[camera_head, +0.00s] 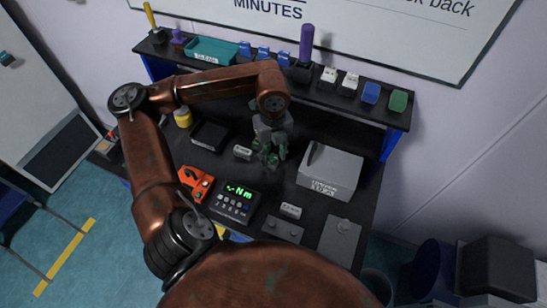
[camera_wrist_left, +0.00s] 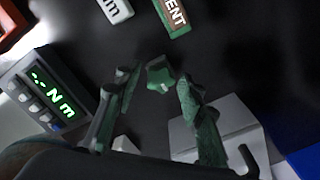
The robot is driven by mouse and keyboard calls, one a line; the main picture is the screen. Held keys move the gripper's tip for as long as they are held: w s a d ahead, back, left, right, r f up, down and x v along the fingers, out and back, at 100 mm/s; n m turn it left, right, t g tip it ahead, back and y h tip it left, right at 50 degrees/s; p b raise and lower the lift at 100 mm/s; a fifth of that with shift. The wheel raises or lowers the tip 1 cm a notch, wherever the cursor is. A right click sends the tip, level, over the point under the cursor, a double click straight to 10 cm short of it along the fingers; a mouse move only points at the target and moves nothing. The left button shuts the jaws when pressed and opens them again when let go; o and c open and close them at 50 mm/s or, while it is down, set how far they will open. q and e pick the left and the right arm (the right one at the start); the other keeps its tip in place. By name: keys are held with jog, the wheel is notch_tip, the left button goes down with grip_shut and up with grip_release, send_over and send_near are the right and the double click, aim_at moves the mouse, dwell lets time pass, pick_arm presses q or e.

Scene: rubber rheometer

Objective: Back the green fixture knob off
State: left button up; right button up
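The green fixture knob (camera_wrist_left: 160,77), a small lobed knob with a pale mark, shows in the left wrist view just at the tips of my left gripper (camera_wrist_left: 156,84). The two greenish fingers stand apart, one on each side of the knob, with dark gaps visible between them and it. In the head view my left gripper (camera_head: 270,150) points down over the middle of the black bench; there the knob is hard to tell from the green fingers. My right gripper is not in view.
A torque readout with green "Nm" digits (camera_head: 233,199) and a red-orange device (camera_head: 195,184) stand left of the gripper. A grey box (camera_head: 332,171) stands to the right. A black tray (camera_head: 210,134) lies at the left. A shelf (camera_head: 350,105) with several coloured items runs behind.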

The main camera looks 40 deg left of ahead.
pick_arm(q)
jog(key=m+b, duration=0.1)
jog(key=m, duration=0.5)
jog(key=shift+f+m+b, duration=0.1)
jog(key=shift+m+b, duration=0.5)
jog(key=shift+m, duration=1.8)
jog(key=m+b, duration=0.1)
jog(key=m, duration=0.2)
jog(key=shift+m+b, duration=0.3)
jog(key=shift+m, duration=0.5)
jog(key=shift+c, duration=0.3)
